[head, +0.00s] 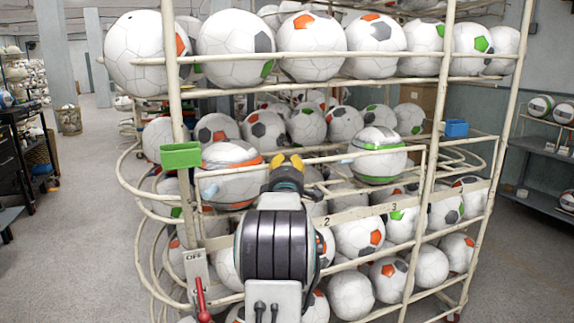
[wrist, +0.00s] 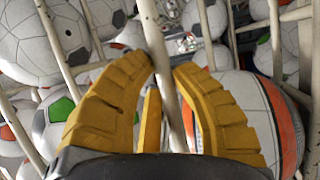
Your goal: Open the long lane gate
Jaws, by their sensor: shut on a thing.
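My gripper (head: 286,162) is at the front of the ball rack, its yellow fingers closed around a thin cream bar (wrist: 158,50). In the wrist view the bar runs lengthwise between the two curved fingers (wrist: 163,70). In the head view a cream bar (head: 350,154) runs right from the fingers towards a rack post. I take this bar for the lane gate, though I cannot tell for sure. A ball with orange bands (head: 232,178) lies left of my gripper, and one with green bands (head: 378,156) lies to its right, both behind the bars.
A green block (head: 181,155) is on the left post and a blue block (head: 456,129) on the right. A red lever (head: 201,298) hangs below an OFF plate (head: 194,260). Balls crowd every rack level. Open floor (head: 80,220) lies at left.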

